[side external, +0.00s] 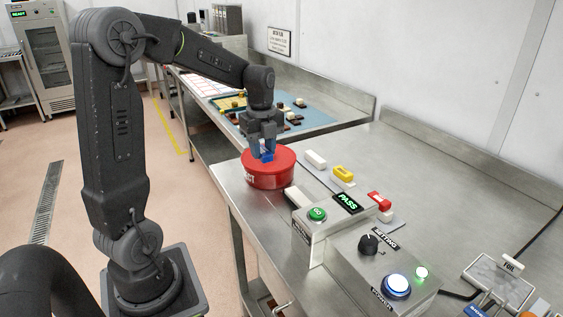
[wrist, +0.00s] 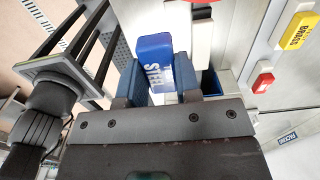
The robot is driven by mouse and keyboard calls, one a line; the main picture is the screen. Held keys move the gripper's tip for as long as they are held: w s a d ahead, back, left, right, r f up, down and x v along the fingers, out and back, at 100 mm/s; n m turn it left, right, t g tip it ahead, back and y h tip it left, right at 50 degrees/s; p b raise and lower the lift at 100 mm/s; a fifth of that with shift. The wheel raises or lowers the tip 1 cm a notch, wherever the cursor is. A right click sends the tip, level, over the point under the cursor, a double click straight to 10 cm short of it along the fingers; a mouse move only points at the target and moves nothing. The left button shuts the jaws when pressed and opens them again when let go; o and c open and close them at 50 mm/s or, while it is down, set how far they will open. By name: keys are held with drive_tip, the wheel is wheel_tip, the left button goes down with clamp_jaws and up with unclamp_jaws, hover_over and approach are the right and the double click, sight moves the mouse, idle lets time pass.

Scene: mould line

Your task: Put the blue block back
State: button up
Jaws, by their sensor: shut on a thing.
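My gripper (side external: 266,150) is shut on a blue block (wrist: 154,62). In the wrist view the block stands between the two blue-grey fingers, with white lettering on its face that I cannot read for certain. In the side view only a small part of the block (side external: 268,156) shows between the fingers, against the top of a round red container (side external: 270,178). I cannot tell whether the block is inside, touching or above it. A white block (side external: 315,159), a yellow block (side external: 343,173) and a red block (side external: 379,199) sit on the steel bench to the right.
A control box with a green button (side external: 317,214) and a lit PASS display (side external: 347,202) stands in front. Another box has a black knob (side external: 368,244) and a blue-lit button (side external: 397,285). A blue mat (side external: 314,118) with small pieces lies behind.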

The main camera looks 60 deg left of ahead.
drive_tip(key=shift+s+a+r, duration=0.25)
drive_tip(key=shift+a+r, duration=0.05)
drive_tip(key=shift+a, duration=0.1)
drive_tip(key=shift+w+a+r, duration=0.15)
drive_tip(key=shift+a, duration=0.2)
drive_tip(key=w+a, duration=1.3)
drive_tip(key=w, duration=0.1)
hover_over(316, 156)
wheel_tip(316, 156, down, 7)
drive_tip(key=shift+a+r, duration=0.1)
drive_tip(key=shift+f, duration=2.1)
drive_tip(key=shift+f, duration=0.15)
drive_tip(key=o, duration=1)
